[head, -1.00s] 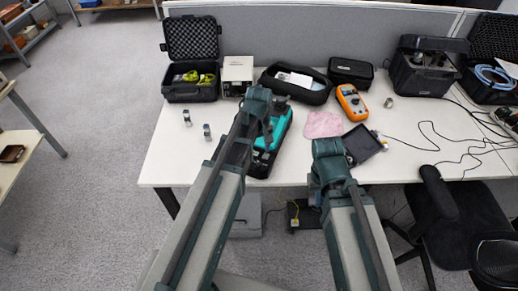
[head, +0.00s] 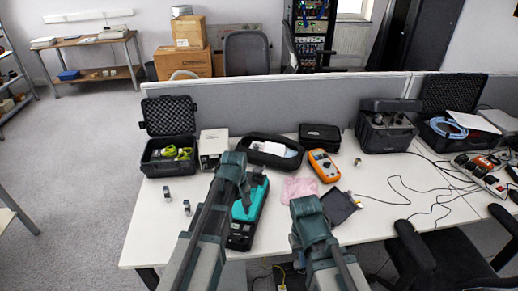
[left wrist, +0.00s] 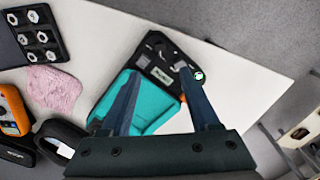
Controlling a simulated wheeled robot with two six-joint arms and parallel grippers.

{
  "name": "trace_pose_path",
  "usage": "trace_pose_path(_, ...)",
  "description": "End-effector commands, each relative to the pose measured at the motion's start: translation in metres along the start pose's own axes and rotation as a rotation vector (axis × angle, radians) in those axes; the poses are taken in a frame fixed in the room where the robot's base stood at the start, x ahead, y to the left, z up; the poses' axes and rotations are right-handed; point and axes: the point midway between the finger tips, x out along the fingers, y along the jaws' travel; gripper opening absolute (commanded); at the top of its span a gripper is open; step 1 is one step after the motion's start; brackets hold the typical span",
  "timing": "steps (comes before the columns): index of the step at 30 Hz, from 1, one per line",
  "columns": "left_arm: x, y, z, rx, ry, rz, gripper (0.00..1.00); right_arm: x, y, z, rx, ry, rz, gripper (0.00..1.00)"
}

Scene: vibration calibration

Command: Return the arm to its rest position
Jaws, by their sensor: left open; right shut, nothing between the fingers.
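My left gripper (head: 243,192) hangs over the white table (head: 150,235), at the left side of a teal and black device (head: 252,203). In the left wrist view its two fingers (left wrist: 160,74) are apart and empty, with the teal device (left wrist: 158,108) on the table beyond them. I cannot tell the height between them. My right gripper (head: 306,212) is near the table's front edge, left of a dark flat tray (head: 339,208). Its fingertips are hard to make out; it is shut and holds nothing.
Behind stand an open black case (head: 168,150), a white box (head: 213,142), a black pouch (head: 270,152) and an orange multimeter (head: 323,165). A pink cloth (head: 298,188) lies between the arms. Cables run across the right side. A chair (head: 425,255) stands at the front right.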

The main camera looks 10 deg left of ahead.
Motion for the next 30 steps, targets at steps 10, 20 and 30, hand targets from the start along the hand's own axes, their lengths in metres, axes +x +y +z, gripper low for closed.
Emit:
trace_pose_path(10, 0.000, -0.001, 0.113, 0.567, 0.003, -0.062, 0.62, 0.000, 0.000, 0.000, 0.000, 0.000, 0.000, 0.00)
trace_pose_path(20, -0.001, -0.012, 0.180, 1.025, -0.004, -0.117, 0.62, 0.000, 0.000, 0.000, 0.000, 0.000, 0.000, 0.00)
trace_pose_path(30, -0.001, -0.012, 0.179, 1.032, -0.004, -0.118, 0.62, 0.000, 0.000, 0.000, 0.000, 0.000, 0.000, 0.00)
